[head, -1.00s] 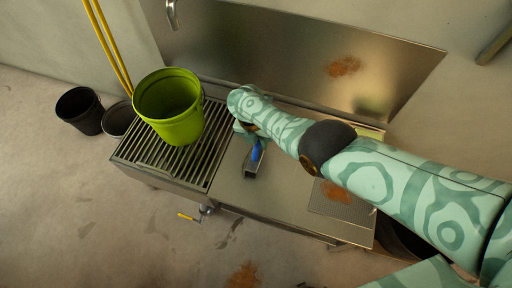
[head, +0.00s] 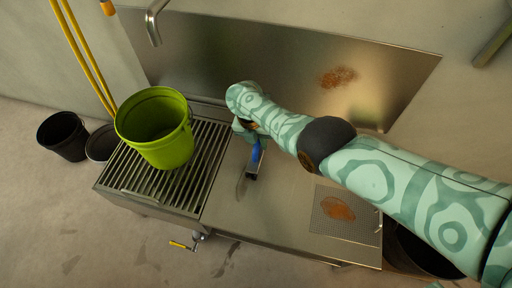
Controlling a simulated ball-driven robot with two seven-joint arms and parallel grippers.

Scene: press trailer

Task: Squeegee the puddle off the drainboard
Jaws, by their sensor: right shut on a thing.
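The drainboard (head: 278,216) is a flat grey steel top right of a slatted grate. A squeegee (head: 256,157) with a blue handle stands out below my right gripper (head: 250,136), its dark head down at the steel near the grate. My right gripper is shut on the squeegee, and its fingers are mostly hidden under my own arm. A thin darker patch (head: 242,186) shows on the steel just left of the squeegee head; I cannot tell for certain that it is the puddle. My left gripper is not in view.
A green bucket (head: 157,127) stands on the grate (head: 158,187). A perforated panel (head: 345,227) with a rusty patch lies at the drainboard's right. A steel backsplash (head: 270,60) rises behind, with a faucet (head: 153,24) at upper left. Black buckets (head: 64,137) stand on the floor.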

